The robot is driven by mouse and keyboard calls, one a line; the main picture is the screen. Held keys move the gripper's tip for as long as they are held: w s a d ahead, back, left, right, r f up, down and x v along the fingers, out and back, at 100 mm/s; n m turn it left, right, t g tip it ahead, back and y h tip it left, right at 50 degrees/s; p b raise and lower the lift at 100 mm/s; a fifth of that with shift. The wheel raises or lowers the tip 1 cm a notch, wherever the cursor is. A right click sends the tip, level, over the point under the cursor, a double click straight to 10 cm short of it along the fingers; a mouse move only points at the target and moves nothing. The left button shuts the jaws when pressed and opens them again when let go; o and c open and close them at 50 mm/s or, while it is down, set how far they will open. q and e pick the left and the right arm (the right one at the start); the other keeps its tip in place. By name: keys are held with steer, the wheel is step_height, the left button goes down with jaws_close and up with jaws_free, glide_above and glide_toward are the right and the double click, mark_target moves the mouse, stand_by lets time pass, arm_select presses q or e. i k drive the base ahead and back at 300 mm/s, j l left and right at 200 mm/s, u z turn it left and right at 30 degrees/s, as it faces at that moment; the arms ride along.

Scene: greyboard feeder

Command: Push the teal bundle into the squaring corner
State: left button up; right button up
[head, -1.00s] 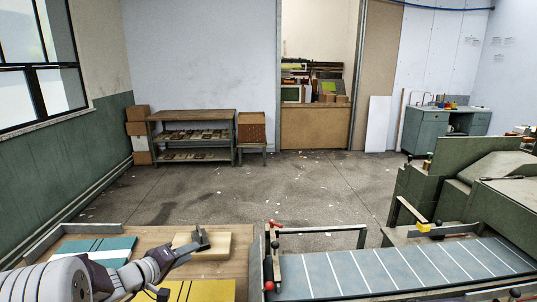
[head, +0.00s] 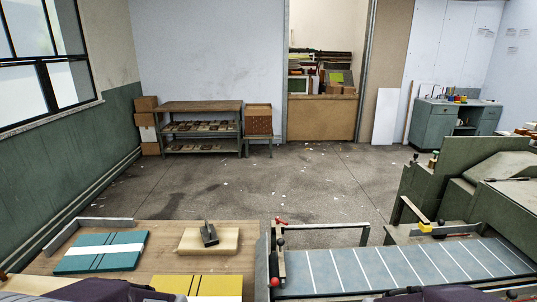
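The teal bundle (head: 80,257) lies flat on the wooden table at the left in the head view. The squaring corner looks to be the grey metal rails (head: 105,223) along the table's left and back edges. A narrow strip of table shows between the bundle and the back rail. The bundle looks slightly turned; contact with the left rail cannot be seen. Neither of my grippers is in view; only dark parts of my arms show at the bottom edge.
A light wooden block (head: 225,240) with a dark upright handle (head: 208,233) stands right of the teal bundle. A yellow bundle (head: 222,285) lies at the front. A blue-grey feeder bed (head: 400,268) with white lines is on the right, past a red-knobbed post (head: 275,281).

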mark_target(106, 253)
steer(key=u, duration=1.5)
steer(key=i+j+u, duration=0.35)
steer(key=i+j, duration=0.15)
steer(key=j, duration=0.3)
steer(key=i+j+u, duration=0.35)
steer(key=i+j, duration=0.2)
steer(key=j, duration=0.15)
steer(key=i+l, duration=0.15)
steer(key=l, duration=0.15)
steer(key=i+l, duration=0.1)
steer(key=l, duration=0.25)
